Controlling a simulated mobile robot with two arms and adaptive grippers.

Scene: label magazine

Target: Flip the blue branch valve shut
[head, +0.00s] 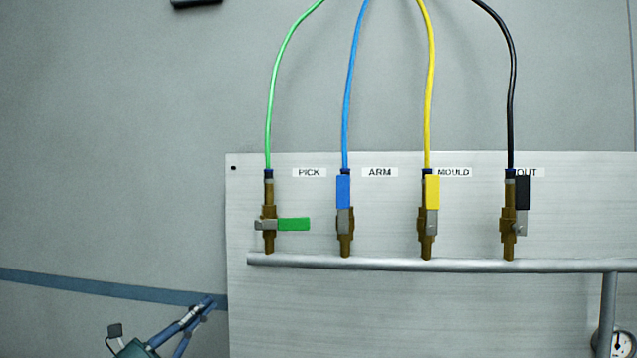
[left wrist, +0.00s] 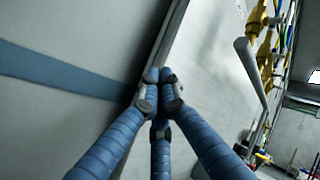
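The blue valve handle (head: 343,192) stands upright, in line with its brass valve body (head: 345,245) and the blue hose (head: 347,110) above it, beside the ARM label (head: 379,172). My left gripper (head: 208,302) is at the lower left in the head view, below and left of the valves, touching none of them. In the left wrist view its blue fingers (left wrist: 158,88) come together at the tips with nothing seen between them. The brass valves (left wrist: 268,50) show at the right there; which one is blue is unclear. My right gripper is not in view.
The green handle (head: 293,224) lies sideways; the yellow handle (head: 432,191) and black handle (head: 522,192) stand upright. A grey manifold pipe (head: 420,264) runs below the valves on a pale panel (head: 300,320). A gauge (head: 616,344) sits at lower right.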

